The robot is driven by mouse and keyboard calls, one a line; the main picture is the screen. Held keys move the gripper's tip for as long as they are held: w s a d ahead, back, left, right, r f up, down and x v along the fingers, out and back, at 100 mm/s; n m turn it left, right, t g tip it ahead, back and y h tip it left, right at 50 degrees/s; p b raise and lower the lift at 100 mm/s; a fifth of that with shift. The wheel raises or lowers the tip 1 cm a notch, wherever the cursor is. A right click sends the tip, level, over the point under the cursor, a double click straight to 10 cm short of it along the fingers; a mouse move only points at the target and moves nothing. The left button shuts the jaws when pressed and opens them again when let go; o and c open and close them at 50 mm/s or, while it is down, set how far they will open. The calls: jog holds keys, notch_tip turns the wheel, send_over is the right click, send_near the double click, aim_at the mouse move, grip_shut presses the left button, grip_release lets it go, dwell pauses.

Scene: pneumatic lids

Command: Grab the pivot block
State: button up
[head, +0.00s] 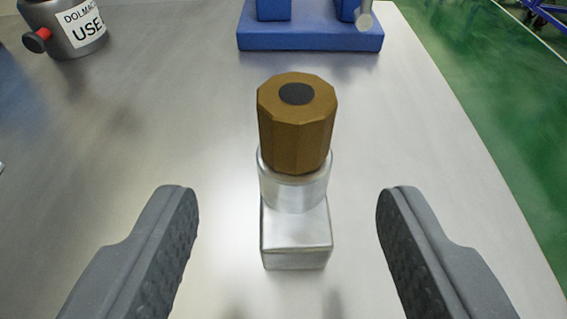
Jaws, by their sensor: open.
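In the head view, a part that I take to be the pivot block (297,240) stands upright on the metal table, in the middle. It has a silver rectangular base, a silver round collar (293,190) above it, and a brown faceted knob (296,130) with a dark round spot on top. My gripper (287,205) is open, with one grey ridged finger on each side of the block. Both fingers are apart from it, with clear space on the left and right. Nothing is between the fingers except the block.
A blue fixture (310,38) stands at the back of the table, behind the block. The table's right edge (500,190) drops to a green floor. The table around the block is clear.

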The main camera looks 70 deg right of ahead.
aim_at(286, 171)
jog(key=b+x, duration=0.1)
jog(key=x, duration=0.3)
jog(key=shift+f, duration=0.2)
jog(key=c, duration=1.2)
jog(key=shift+o, duration=0.2)
jog(key=shift+r, duration=0.1)
